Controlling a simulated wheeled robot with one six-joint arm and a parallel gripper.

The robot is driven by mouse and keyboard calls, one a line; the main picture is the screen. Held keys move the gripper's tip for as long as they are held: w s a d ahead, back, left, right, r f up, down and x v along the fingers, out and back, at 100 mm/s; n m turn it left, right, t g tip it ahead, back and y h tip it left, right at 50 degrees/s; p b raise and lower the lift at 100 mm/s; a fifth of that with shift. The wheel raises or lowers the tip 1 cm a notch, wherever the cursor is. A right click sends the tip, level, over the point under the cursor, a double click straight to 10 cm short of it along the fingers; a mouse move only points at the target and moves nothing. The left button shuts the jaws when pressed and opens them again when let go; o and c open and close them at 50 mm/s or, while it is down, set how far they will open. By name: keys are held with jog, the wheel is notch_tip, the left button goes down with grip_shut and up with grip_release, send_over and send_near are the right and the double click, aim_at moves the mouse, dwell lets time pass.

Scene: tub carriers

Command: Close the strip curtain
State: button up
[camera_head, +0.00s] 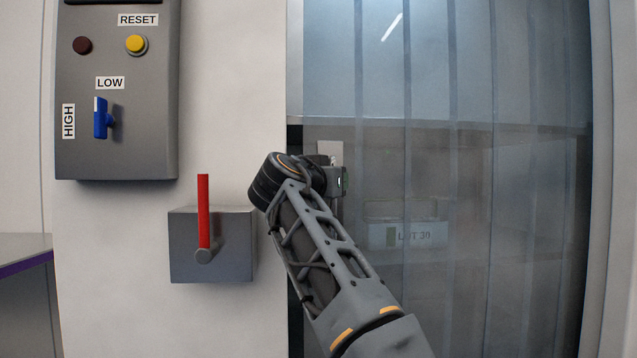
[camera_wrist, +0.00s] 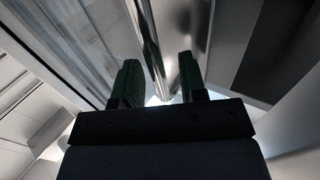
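The strip curtain (camera_head: 470,90) hangs in the doorway as clear, bluish overlapping strips and spans most of its width. A narrow gap shows at the left side of the doorway. My gripper (camera_head: 340,182) is at the curtain's left edge, partly hidden behind my wrist in the head view. In the wrist view my gripper (camera_wrist: 160,82) has its two dark green fingers apart. A shiny upright metal bar (camera_wrist: 150,40) shows in the space between them. I cannot tell whether either finger touches it.
A grey panel (camera_head: 85,160) with a blue HIGH/LOW switch (camera_head: 101,118) and yellow RESET button (camera_head: 135,44) hangs at left. Below is a grey box (camera_head: 185,262) with a raised red lever (camera_head: 203,212), close to my wrist. Behind the curtain, a tub labelled LOT 30 (camera_head: 380,236) shows dimly.

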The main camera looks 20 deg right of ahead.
jog(key=v, duration=1.3)
